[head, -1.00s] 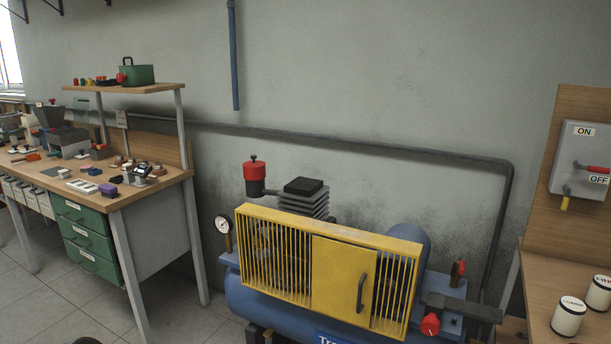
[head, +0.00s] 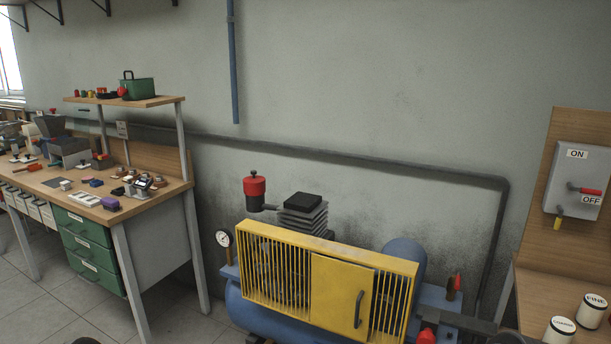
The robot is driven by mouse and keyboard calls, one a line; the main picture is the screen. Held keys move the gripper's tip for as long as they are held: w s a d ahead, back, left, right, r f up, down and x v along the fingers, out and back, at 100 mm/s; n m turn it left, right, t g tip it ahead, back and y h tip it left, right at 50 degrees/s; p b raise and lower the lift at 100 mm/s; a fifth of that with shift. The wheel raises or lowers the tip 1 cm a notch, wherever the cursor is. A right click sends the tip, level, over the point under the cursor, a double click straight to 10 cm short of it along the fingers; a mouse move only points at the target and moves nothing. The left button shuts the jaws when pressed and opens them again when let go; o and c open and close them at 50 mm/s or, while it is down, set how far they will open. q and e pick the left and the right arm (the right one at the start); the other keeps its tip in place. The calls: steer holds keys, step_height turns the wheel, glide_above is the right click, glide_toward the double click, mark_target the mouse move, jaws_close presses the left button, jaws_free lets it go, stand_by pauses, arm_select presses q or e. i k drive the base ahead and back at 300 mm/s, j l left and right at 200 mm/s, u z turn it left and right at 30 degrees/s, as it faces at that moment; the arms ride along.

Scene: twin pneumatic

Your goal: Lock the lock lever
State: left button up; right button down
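No part is plainly marked as the lock lever. On the right, a grey switch box (head: 577,180) with ON and OFF labels carries a lever with a red handle (head: 584,190), which points right just above the OFF label. A short yellow-tipped piece (head: 558,223) hangs below the box. On the blue compressor, a red knob (head: 427,337) sits at the front right, cut by the picture's bottom edge. A small upright red-topped part (head: 457,283) stands behind it. Neither gripper can be made out.
A yellow guard with a door (head: 340,295) fronts the compressor. A pressure gauge (head: 223,239) and a red-black canister (head: 254,190) stand at its left. A cluttered workbench (head: 160,195) is at left; two white labelled cans (head: 592,310) stand on the right bench.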

mark_target(559, 221)
steer(key=z, duration=1.4)
